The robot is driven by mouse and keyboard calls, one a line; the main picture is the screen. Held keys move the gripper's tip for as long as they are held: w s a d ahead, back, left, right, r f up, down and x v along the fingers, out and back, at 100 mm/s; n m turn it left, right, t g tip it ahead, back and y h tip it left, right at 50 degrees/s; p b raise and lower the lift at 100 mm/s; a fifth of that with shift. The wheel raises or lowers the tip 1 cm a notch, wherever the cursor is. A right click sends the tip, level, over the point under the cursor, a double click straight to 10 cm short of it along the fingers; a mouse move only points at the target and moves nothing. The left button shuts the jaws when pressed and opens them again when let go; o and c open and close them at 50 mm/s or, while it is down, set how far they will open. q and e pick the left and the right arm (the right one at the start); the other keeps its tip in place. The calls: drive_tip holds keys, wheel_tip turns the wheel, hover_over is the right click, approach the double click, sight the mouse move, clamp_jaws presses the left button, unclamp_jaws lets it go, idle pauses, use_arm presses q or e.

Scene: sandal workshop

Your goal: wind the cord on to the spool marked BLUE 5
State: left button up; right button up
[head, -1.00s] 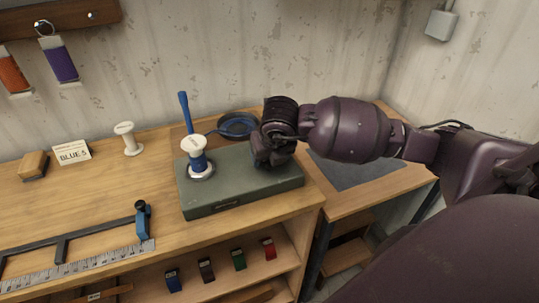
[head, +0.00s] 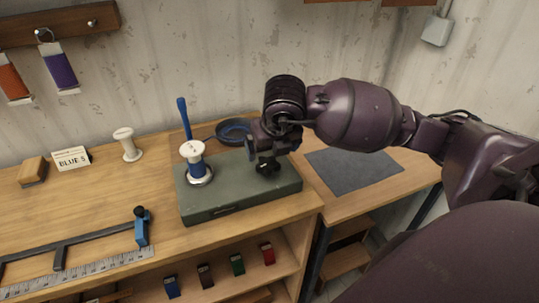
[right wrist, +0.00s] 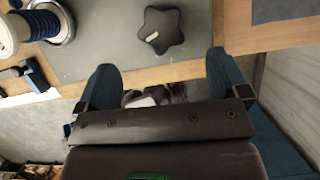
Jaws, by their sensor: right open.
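A white spool (head: 194,161) wound with blue cord stands upright on the grey-green winder base (head: 225,208); its edge also shows in the right wrist view (right wrist: 12,32). A card reading BLUE 5 (head: 72,158) stands on the bench at left. A dark round dish (head: 233,134) with blue cord in it sits behind the base. A black star-shaped knob (head: 268,170) is on the base's right part, also clear in the right wrist view (right wrist: 160,29). My right gripper (right wrist: 166,62) is open and empty, apart from the knob, above it in the head view. My left gripper is not in view.
A bare white spool (head: 127,145) and a wooden block (head: 32,171) stand at left. A blue upright rod (head: 184,118) rises behind the wound spool. A ruler (head: 75,266) with a dark bar lies in front. A dark mat (head: 352,170) at right is clear.

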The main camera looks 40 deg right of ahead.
drive_tip(key=v, duration=0.3)
drive_tip(key=shift+s+r, duration=0.1)
drive_tip(key=shift+r, duration=0.1)
idle(0.3)
drive_tip(key=shift+r, duration=0.1)
